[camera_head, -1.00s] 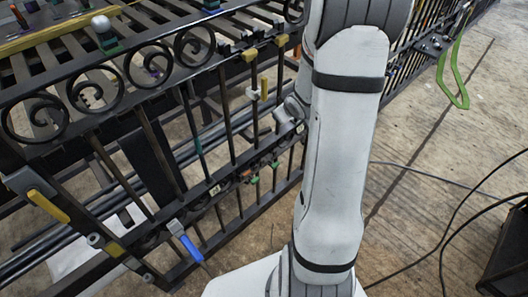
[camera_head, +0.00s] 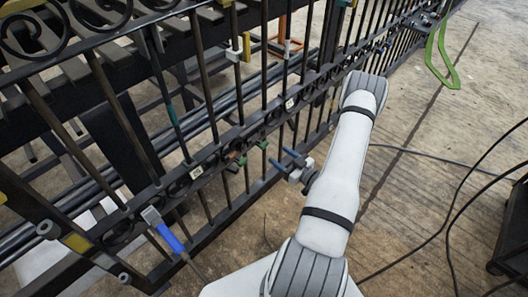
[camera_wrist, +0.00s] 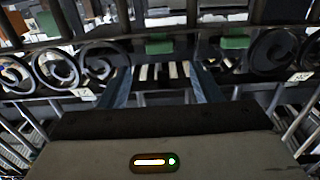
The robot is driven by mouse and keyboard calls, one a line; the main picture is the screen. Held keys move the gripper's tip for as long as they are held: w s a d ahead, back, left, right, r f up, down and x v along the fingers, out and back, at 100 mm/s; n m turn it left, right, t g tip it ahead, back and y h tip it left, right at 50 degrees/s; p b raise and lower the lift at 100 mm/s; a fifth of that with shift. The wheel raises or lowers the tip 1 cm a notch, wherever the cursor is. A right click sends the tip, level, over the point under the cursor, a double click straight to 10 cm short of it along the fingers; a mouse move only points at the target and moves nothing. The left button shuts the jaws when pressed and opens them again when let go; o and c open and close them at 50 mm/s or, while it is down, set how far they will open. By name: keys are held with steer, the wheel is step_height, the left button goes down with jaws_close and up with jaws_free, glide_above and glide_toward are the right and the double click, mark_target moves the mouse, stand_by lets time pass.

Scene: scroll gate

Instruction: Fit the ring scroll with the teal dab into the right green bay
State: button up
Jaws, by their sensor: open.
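I cannot pick out a ring scroll with a teal dab in either view. Two green blocks sit on the gate's lower band; the left one (camera_wrist: 158,46) and the right one (camera_wrist: 234,41) show in the wrist view. Small green pieces (camera_head: 262,143) also show on that band in the head view. My gripper (camera_head: 286,159) is in front of the lower band, apart from it, with blue fingers spread. In the wrist view the fingers (camera_wrist: 160,92) are open with nothing between them, below the green blocks. Dark scrolls (camera_wrist: 50,70) flank the blocks.
The black barred gate (camera_head: 205,75) runs diagonally across the left. A blue-handled clamp (camera_head: 170,238) is on its lower rail, and a yellow piece (camera_head: 246,46) is on a bar. Cables cross the open floor (camera_head: 430,190) at right.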

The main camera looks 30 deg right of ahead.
mark_target(265, 146)
steer(key=b+x, duration=0.1)
steer(key=x, duration=0.6)
steer(key=shift+w+a, duration=0.1)
jaws_close()
stand_by(0.5)
